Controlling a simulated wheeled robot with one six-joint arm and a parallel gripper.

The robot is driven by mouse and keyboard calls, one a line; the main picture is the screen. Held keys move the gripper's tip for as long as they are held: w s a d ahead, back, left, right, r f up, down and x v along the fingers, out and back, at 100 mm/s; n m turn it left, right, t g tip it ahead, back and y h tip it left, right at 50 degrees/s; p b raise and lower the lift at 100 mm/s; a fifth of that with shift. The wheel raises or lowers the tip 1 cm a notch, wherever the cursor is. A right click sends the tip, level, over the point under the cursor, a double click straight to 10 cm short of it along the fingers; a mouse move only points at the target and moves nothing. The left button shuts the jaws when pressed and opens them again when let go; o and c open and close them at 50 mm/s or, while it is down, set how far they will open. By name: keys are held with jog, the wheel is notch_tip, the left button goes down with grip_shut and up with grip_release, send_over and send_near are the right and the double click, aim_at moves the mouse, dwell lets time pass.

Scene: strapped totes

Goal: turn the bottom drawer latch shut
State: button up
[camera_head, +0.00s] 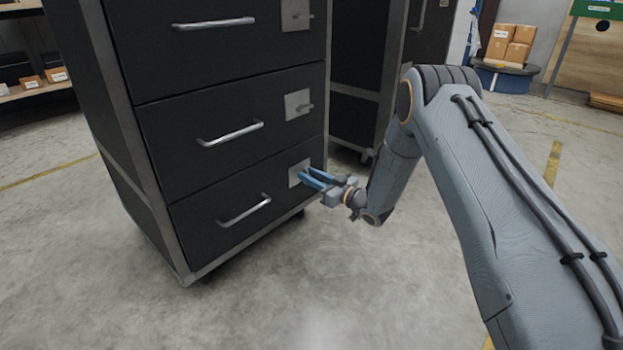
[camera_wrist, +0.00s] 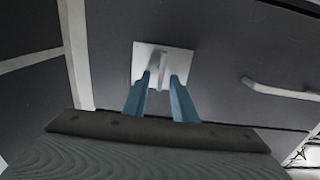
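The bottom drawer (camera_head: 210,205) of the dark cabinet is closed. Its pale square latch plate (camera_head: 297,168) is at the drawer's right side in the head view, and the plate also shows in the wrist view (camera_wrist: 178,58). A small latch lever (camera_wrist: 160,72) stands out from the plate. My gripper (camera_head: 303,176) is at the plate, with its two blue fingers on either side of the lever. The fingers are apart, and a gap seems to show between them and the lever. Contact cannot be told. In the head view the fingers hide the lever.
The bottom drawer's bar handle (camera_head: 244,210) is left of the latch. The middle drawer (camera_head: 190,150) has its own latch plate (camera_head: 298,103) above. A second dark cabinet (camera_head: 352,95) stands behind. The floor (camera_head: 330,270) in front is clear.

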jog(key=shift+c, duration=0.3)
grip_shut()
jog(key=shift+m+p, duration=0.5)
jog(key=shift+m, duration=0.3)
jog(key=m+p, duration=0.1)
jog(key=m, duration=0.4)
jog(key=f+m+p, duration=0.1)
jog(key=m, duration=0.4)
jog(key=m+p, duration=0.1)
jog(key=m, duration=0.5)
jog(key=shift+w+d+f, duration=0.25)
jog(key=shift+w+f, duration=0.1)
jog(key=shift+f, duration=0.05)
